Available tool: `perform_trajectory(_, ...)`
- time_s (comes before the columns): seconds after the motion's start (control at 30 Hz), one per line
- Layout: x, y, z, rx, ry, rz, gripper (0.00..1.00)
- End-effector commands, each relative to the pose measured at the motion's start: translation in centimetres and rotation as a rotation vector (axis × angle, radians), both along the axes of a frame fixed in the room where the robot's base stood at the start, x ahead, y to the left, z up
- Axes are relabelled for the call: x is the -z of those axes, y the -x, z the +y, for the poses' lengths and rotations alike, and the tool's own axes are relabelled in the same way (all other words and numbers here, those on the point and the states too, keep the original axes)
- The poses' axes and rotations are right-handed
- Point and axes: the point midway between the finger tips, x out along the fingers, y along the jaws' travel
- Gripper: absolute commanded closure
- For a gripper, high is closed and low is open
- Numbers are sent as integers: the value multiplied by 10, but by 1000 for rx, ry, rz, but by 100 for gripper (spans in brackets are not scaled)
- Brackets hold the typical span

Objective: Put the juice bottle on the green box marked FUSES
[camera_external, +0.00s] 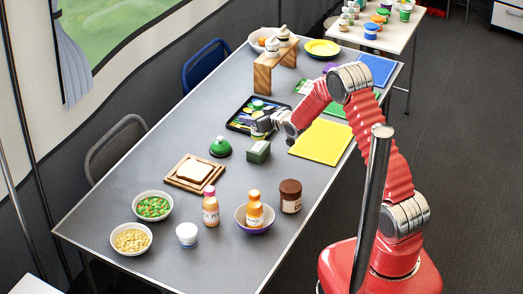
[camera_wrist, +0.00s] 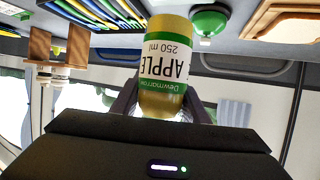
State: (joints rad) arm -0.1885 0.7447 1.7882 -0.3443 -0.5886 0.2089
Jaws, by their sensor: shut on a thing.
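The juice bottle (camera_wrist: 165,60), yellow with a green and white label reading APPLE 250 ml, is upside down in the wrist view, between my gripper's fingers (camera_wrist: 160,100). In the external view my gripper (camera_external: 264,126) is shut on the bottle (camera_external: 257,136), which is mostly hidden by the gripper. The small dark green box (camera_external: 258,152) stands on the table directly below the bottle. Its marking is too small to read. I cannot tell whether the bottle's base touches the box top. The box is not visible in the wrist view.
A green dome-shaped thing (camera_external: 220,147) stands left of the box. A dark tray (camera_external: 238,125) lies behind, a yellow mat (camera_external: 321,142) to the right.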

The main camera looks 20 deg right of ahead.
Motion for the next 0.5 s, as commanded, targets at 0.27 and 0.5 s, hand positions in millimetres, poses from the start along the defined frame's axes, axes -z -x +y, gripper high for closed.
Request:
perform_trajectory(0.27,6,0,0,0,-1,0,90)
perform_trajectory(0.5,33,0,0,0,-1,-1,90)
